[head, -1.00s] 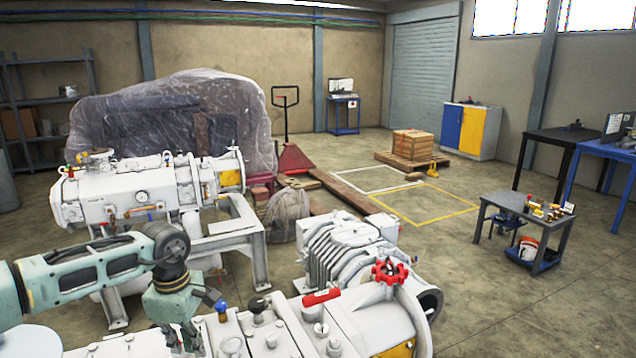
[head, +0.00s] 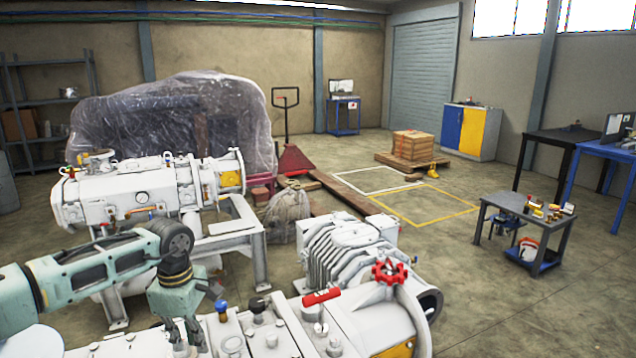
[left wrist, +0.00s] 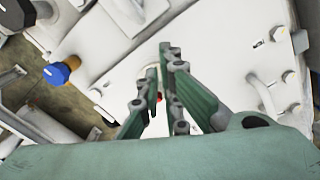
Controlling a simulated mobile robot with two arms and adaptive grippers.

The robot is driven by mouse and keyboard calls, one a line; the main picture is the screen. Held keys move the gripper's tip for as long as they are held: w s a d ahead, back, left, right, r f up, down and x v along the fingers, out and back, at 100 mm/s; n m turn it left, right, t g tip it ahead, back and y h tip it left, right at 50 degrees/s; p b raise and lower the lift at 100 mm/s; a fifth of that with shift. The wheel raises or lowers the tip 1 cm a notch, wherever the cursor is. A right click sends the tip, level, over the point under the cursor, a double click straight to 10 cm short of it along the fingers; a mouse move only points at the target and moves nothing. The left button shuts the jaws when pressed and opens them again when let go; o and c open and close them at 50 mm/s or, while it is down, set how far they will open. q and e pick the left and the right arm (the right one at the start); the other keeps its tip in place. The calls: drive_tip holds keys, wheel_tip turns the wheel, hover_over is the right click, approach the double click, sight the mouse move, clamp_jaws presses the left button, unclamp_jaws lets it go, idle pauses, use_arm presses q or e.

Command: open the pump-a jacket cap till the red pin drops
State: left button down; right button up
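My left gripper (head: 186,338) points down over the white pump housing (head: 275,335) at the bottom of the head view. In the left wrist view its two green fingers (left wrist: 162,90) stand with a narrow gap between them. A small red spot (left wrist: 159,98) shows in that gap, with white surface around it. It may be the pin, but it is too small to tell. The jacket cap is not clearly visible, and I cannot tell whether the fingers touch it. My right gripper is not in view.
A blue knob (head: 222,306), a black knob (head: 257,304) and a red handle (head: 321,297) stand up from the housing right of the gripper. A red handwheel (head: 389,272) is farther right. Another white pump (head: 130,197) stands behind my left arm.

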use_arm(q)
drive_tip(key=shift+w+f, duration=0.35)
drive_tip(key=shift+w, duration=0.3)
drive_tip(key=shift+w+a, duration=0.1)
drive_tip(key=shift+w, duration=0.05)
idle(0.4)
drive_tip(key=shift+d, duration=0.3)
wheel_tip(320, 180, up, 6)
drive_tip(key=p, duration=0.4)
drive_tip(key=shift+w, duration=0.4)
